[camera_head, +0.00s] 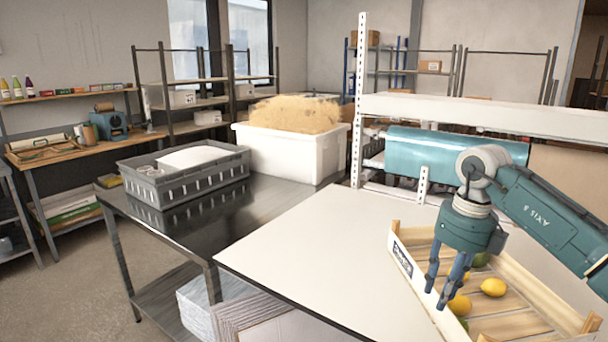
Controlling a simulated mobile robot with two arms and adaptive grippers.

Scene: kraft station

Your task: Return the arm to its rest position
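My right gripper (438,298) hangs from the teal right arm at the right of the head view. It points down above the left side of a wooden crate (404,258). Its fingers stand apart with nothing visible between them. The crate sits on the white tabletop (310,237) and holds yellow lemons (493,287) and green fruit (480,260), partly hidden by the gripper. My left gripper does not show.
A dark metal table (185,222) to the left bears a grey plastic crate (180,187) and a white bin (280,152) of tan filling. A white shelf frame (361,110) with a teal roll (410,148) stands behind the white tabletop. The tabletop's middle is clear.

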